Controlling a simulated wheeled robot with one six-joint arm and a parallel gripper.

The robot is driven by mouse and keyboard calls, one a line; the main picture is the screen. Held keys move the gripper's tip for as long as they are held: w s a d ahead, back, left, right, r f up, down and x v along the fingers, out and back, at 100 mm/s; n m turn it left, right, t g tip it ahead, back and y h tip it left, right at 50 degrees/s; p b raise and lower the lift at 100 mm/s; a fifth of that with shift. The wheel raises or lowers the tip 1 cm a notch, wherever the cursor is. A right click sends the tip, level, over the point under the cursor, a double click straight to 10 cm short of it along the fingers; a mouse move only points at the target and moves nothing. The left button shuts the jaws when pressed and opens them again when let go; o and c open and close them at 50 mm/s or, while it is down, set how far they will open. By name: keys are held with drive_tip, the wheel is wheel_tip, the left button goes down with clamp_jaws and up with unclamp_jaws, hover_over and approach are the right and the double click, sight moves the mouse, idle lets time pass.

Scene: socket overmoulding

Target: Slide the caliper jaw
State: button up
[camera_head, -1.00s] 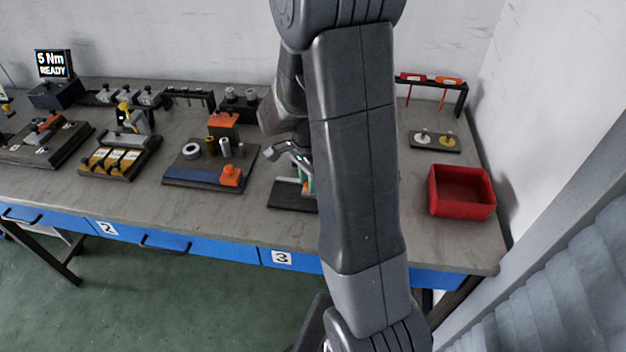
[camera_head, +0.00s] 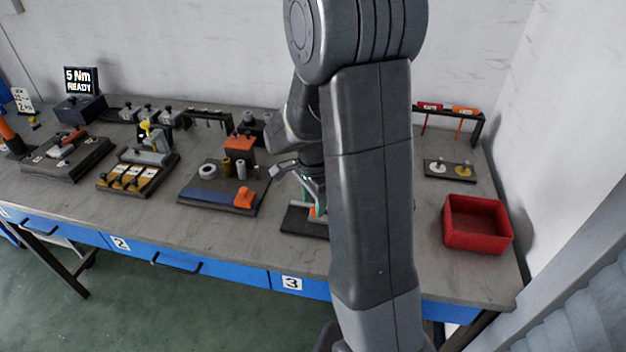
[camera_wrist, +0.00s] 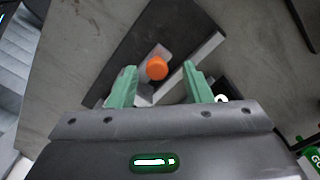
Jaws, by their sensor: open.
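The caliper shows in the wrist view as a light grey bar (camera_wrist: 200,55) with a round orange knob (camera_wrist: 157,68) on its sliding jaw. It lies on a dark base plate (camera_wrist: 150,35), which also shows in the head view (camera_head: 300,222), partly hidden behind my arm. My gripper (camera_wrist: 158,78) has two green fingers, spread apart and empty. In the wrist view the orange knob appears between and just beyond the fingertips. I cannot tell how high the fingers are above it. In the head view my gripper (camera_head: 313,190) is over the base plate, mostly hidden by my arm.
A red bin (camera_head: 477,224) and a small tray with two discs (camera_head: 449,170) stand to the right. A block with a blue strip and orange parts (camera_head: 218,196) stands close on the left. A tool rack (camera_head: 447,112) stands at the back right.

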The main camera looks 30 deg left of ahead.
sight(313, 208)
wheel_tip(313, 208, up, 13)
drive_tip(key=shift+f, duration=0.2)
idle(0.5)
wheel_tip(313, 208, down, 14)
drive_tip(key=shift+d+r, duration=0.1)
drive_tip(key=shift+d, duration=0.15)
drive_tip(key=shift+w+d, duration=0.1)
drive_tip(key=shift+d, duration=0.15)
idle(0.4)
